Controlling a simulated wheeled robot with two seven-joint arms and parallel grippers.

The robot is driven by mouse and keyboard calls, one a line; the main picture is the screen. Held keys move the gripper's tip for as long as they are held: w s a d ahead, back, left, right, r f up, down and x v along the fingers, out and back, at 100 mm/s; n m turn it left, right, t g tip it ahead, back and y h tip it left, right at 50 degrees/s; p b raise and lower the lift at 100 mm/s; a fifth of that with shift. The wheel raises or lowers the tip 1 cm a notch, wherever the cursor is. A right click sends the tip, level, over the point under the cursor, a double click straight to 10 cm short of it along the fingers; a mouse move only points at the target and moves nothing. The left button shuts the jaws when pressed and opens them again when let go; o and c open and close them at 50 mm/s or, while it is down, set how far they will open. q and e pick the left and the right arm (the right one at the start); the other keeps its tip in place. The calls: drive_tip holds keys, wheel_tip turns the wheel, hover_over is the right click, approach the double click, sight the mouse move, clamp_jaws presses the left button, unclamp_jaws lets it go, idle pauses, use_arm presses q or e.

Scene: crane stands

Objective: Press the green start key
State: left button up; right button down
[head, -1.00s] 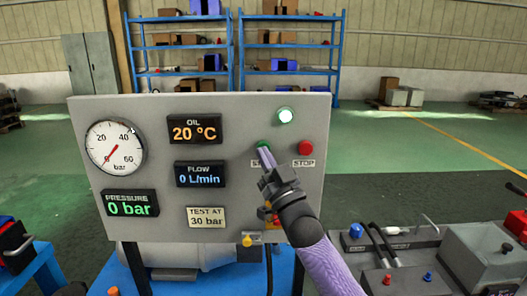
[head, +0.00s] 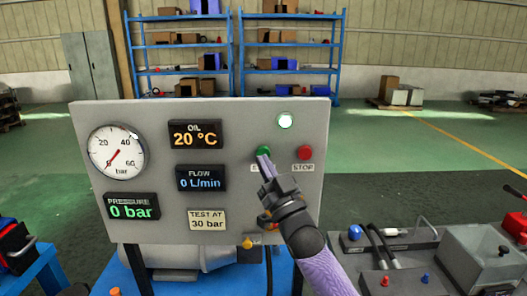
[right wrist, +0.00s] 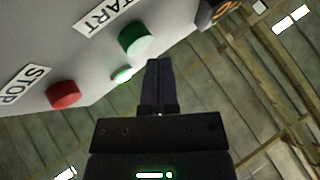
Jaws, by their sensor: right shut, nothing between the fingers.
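The green start key (head: 263,152) is on the grey panel (head: 255,225), left of the red stop key (head: 305,153). My right gripper (head: 262,158) is shut and empty, its fingertips just below the green key and over part of its label in the head view. In the right wrist view, the green key (right wrist: 137,38) lies up and left of my shut fingertips (right wrist: 160,62), with a small gap in the picture. The red key (right wrist: 63,95) is further left. My left gripper is not in view.
A pale lamp (head: 285,121) is above the keys. The pressure display (head: 131,206) reads 0 bar and the flow display (head: 201,178) 0 L/min. The gauge (head: 116,152) is at left. A bench with levers (head: 385,245) stands at right.

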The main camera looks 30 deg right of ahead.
drive_tip(key=s+p, duration=0.1)
drive_tip(key=s+a+p, duration=0.1)
drive_tip(key=s, duration=0.1)
drive_tip(key=s+a+p, duration=0.1)
drive_tip(key=p, duration=0.1)
drive_tip(key=shift+s+a, duration=0.1)
drive_tip(key=shift+s, duration=0.2)
idle(0.4)
